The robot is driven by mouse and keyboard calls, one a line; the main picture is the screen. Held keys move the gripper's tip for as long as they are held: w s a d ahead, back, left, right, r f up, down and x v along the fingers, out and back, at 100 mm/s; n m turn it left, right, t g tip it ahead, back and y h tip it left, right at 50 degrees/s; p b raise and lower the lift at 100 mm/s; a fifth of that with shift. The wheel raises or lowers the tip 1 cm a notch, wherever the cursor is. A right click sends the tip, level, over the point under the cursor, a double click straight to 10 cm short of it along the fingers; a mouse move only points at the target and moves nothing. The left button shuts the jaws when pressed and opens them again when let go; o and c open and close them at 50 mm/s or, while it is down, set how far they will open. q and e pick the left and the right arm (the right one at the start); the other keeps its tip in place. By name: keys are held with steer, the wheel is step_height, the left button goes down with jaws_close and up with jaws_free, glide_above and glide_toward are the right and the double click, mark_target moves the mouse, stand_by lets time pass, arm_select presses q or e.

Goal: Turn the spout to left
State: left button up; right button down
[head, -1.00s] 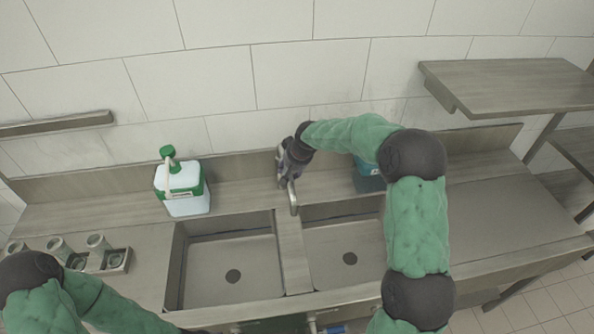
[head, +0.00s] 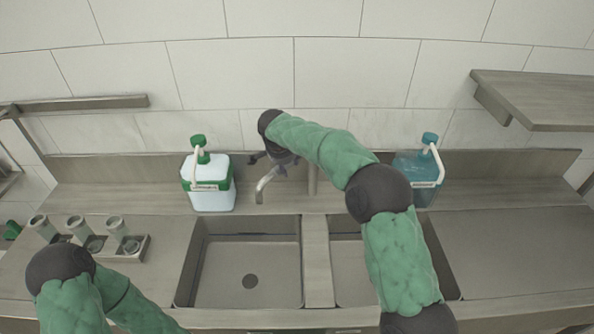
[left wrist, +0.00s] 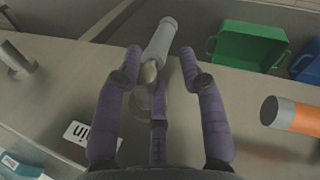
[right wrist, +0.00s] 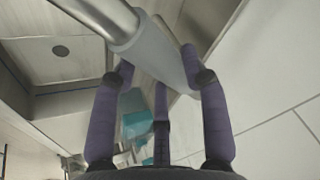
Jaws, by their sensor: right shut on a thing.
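The metal spout (head: 265,184) curves out at the back of the sink, its end left of the divider (head: 317,262), over the back edge of the left basin (head: 250,255). My right gripper (head: 280,158) is shut on the spout's grey body near the wall. In the right wrist view the shiny spout (right wrist: 105,14) runs to the upper left from a grey sleeve between the fingers (right wrist: 160,65).
A white and green jug (head: 208,190) stands left of the spout, and a blue jug (head: 415,178) stands right of my arm. A rack (head: 140,250) with cups is at left. A shelf (head: 540,98) juts out at right. The right counter is clear.

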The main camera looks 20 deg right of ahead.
steer(key=shift+w+a+f+m+g+h+p, duration=0.1)
steer(key=shift+w+a+m+g+h+p, duration=0.1)
steer(key=shift+w+a+m, duration=0.3)
steer(key=shift+w+a+f+m+g+h+p, duration=0.1)
steer(key=shift+w+a+m+h+p, duration=0.1)
steer(key=shift+w+a+m, duration=0.3)
steer(key=shift+w+d+r, duration=0.1)
steer(key=shift+d, duration=0.1)
steer(key=c, duration=0.8)
jaws_free()
steer(key=shift+c, duration=0.2)
steer(key=shift+o, duration=1)
steer(key=shift+w, duration=0.15)
steer(key=shift+r, duration=0.15)
steer(key=v, duration=1.1)
steer(key=shift+a+r, duration=0.2)
steer(key=shift+r, duration=0.1)
